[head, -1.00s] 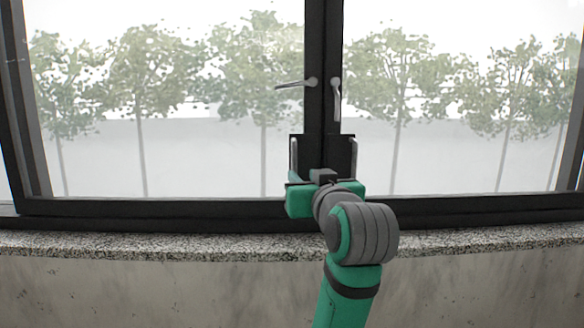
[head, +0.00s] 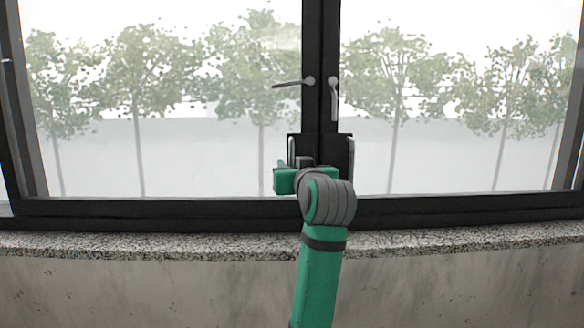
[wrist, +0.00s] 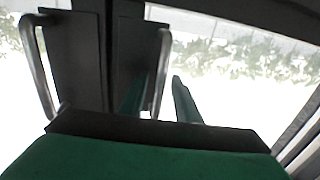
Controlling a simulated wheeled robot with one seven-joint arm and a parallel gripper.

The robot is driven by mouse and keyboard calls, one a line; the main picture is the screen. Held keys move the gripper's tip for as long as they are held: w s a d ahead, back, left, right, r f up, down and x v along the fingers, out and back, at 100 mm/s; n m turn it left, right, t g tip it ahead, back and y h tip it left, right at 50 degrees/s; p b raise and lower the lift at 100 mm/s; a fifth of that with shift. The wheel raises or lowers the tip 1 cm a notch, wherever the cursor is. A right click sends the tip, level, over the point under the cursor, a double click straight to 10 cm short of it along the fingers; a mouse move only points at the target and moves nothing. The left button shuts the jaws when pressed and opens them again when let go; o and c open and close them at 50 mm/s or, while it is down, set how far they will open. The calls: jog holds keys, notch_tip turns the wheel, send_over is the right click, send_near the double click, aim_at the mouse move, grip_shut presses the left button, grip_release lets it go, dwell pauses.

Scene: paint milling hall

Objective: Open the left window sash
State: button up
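The left window sash (head: 160,207) lies flush with the frame, with no gap to be seen. Its handle (head: 289,84) is horizontal. Low on its inner edge is a vertical metal pull bar (head: 291,150) on a black plate. My gripper (head: 293,172) is in front of the lower part of this bar, its fingers mostly hidden in the head view. The wrist view looks upside down. There my gripper (wrist: 160,98) has its two green fingers apart, with the left sash's pull bar (wrist: 163,70) showing between them. I cannot tell how deep the bar sits.
The right sash has a handle (head: 333,98) pointing down and its own pull bar (head: 351,155), also in the wrist view (wrist: 38,65). A speckled stone sill (head: 130,246) runs below the window, clear of objects. A grey wall (head: 130,295) is under it.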

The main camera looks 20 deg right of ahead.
grip_shut()
